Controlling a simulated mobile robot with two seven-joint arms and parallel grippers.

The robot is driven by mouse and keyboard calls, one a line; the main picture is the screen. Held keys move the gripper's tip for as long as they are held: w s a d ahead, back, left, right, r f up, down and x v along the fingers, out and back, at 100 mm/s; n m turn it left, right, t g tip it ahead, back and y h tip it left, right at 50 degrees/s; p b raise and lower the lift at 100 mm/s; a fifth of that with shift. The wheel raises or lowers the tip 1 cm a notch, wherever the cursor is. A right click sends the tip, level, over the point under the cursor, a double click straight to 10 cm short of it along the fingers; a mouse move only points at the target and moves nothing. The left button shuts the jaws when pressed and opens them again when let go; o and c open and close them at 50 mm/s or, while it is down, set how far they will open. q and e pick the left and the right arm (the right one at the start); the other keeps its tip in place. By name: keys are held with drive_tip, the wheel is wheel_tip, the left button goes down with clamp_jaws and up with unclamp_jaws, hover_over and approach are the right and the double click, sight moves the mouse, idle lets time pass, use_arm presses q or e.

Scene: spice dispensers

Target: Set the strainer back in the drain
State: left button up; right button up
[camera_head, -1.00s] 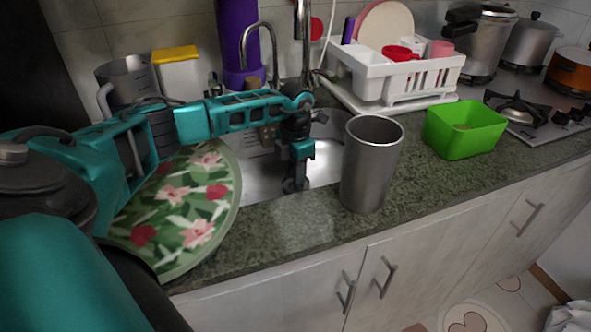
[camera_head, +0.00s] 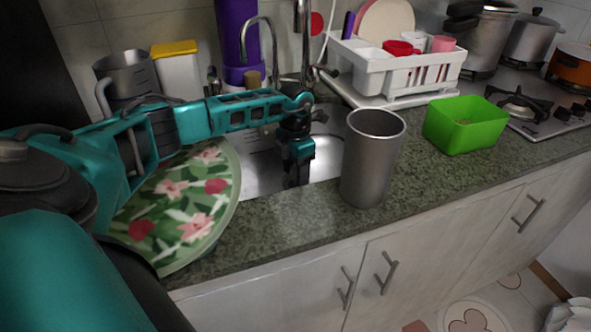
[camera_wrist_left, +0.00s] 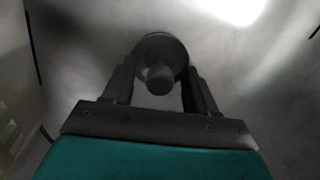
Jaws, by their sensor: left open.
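My left gripper (camera_head: 298,172) reaches down into the sink basin (camera_head: 260,172) in the head view. In the left wrist view, my left gripper (camera_wrist_left: 160,80) is open, with one finger on each side of a dark round strainer (camera_wrist_left: 161,44) with a short knob (camera_wrist_left: 160,78). The knob lies between the fingers with small gaps. The strainer is against the grey sink floor. The drain rim cannot be told apart from it, so I cannot tell how it sits. In the head view the arm and gripper hide the strainer. My right gripper is not in view.
A tall grey metal cup (camera_head: 371,160) stands on the counter right of the sink. A floral plate (camera_head: 185,205) lies left of it, under my arm. A green bin (camera_head: 465,124), a white dish rack (camera_head: 400,75) and a faucet (camera_head: 305,45) are nearby.

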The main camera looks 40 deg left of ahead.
sight(295, 168)
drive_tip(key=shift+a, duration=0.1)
use_arm(q)
wheel_tip(295, 168, up, 2)
drive_tip(key=shift+r, duration=0.2)
wheel_tip(295, 168, up, 8)
drive_tip(key=shift+r+p, duration=0.15)
drive_tip(key=shift+p, duration=0.45)
drive_tip(key=shift+r, duration=0.65)
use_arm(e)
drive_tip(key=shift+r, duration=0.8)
